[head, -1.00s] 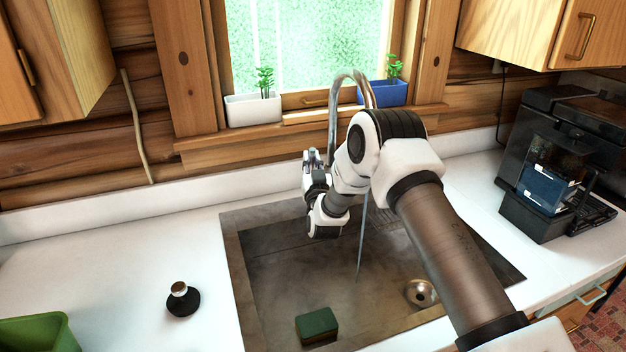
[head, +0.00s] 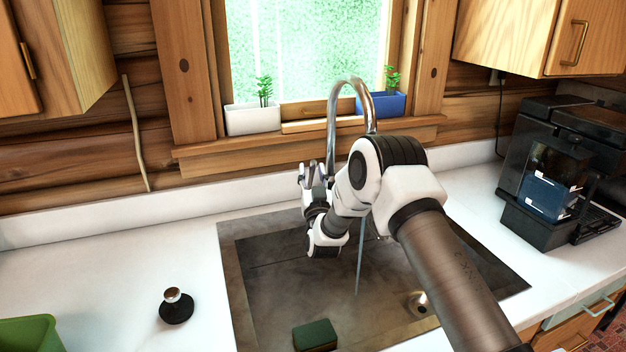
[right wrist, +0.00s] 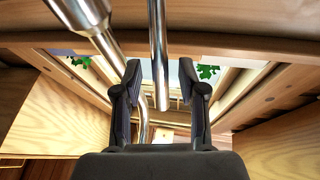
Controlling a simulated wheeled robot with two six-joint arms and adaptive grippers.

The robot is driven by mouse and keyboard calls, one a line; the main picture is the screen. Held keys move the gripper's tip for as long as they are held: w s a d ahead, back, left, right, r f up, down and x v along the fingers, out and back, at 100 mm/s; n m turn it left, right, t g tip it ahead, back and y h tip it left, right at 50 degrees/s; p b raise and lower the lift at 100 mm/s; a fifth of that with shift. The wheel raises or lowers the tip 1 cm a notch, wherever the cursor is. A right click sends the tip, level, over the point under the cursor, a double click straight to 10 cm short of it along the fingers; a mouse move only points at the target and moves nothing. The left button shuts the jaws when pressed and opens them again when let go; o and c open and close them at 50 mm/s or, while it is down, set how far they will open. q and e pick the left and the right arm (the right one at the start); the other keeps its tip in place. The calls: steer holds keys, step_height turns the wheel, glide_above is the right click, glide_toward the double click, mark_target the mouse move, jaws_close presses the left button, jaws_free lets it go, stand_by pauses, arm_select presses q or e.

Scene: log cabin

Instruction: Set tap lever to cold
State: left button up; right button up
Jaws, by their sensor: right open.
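The chrome tap (head: 333,112) stands behind the sink (head: 262,290), and a thin stream of water (head: 360,268) falls from its curved spout. My right gripper (head: 312,168) is just left of the tap's lower part, at the back of the sink. In the right wrist view my right gripper (right wrist: 160,80) is open. A slim metal rod, which looks like the tap lever (right wrist: 157,50), runs between its two fingers with a gap on each side. The thicker tap body (right wrist: 85,15) shows at the upper left there. In the head view the lever is hard to make out. My left gripper is not in view.
A green sponge (head: 315,336) lies in the sink. A dark round-based knob (head: 174,305) stands on the left counter, near a green bin (head: 30,335). A white planter (head: 252,118) and a blue planter (head: 385,104) stand on the sill. A black coffee machine (head: 560,170) stands right.

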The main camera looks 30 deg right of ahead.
steer(key=v, duration=1.1)
steer(key=shift+s+f, duration=0.25)
steer(key=shift+s, duration=0.1)
steer(key=shift+a, duration=0.15)
